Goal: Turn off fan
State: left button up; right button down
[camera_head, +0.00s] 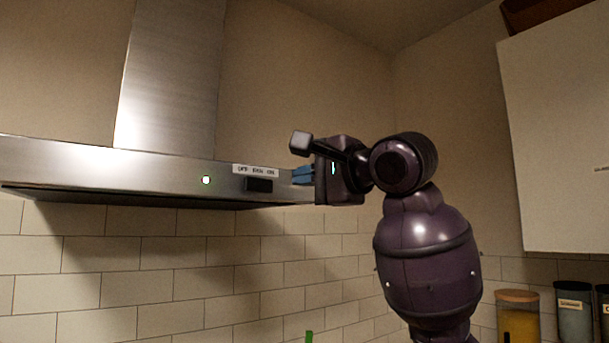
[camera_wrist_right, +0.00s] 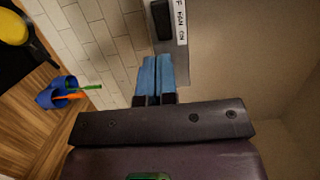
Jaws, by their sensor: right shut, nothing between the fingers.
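The fan is a steel range hood (camera_head: 120,172) on the wall at the left of the head view. On its front edge are a lit green-white light (camera_head: 206,180), a black switch (camera_head: 259,185) and a white label (camera_head: 255,170) above the switch. The switch (camera_wrist_right: 161,18) and label (camera_wrist_right: 181,22) also show in the right wrist view. My right gripper (camera_head: 296,175) is just right of the switch, its blue fingers (camera_wrist_right: 153,68) pressed together and empty. I see a small gap between fingertips and switch in the wrist view. My left gripper is out of view.
A white wall cabinet (camera_head: 555,140) hangs at the right. Lidded jars (camera_head: 518,318) stand below it. In the wrist view, a blue cup (camera_wrist_right: 56,92) with utensils stands on a wooden counter (camera_wrist_right: 50,135) below. The tiled wall beneath the hood is clear.

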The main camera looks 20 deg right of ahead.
aim_at(253, 185)
jog(key=p+x, duration=0.2)
jog(key=x, duration=0.8)
jog(key=shift+s, duration=0.1)
jog(key=shift+w+a+f+p, duration=0.1)
jog(key=shift+w+a+p, duration=0.25)
jog(key=shift+w, duration=0.3)
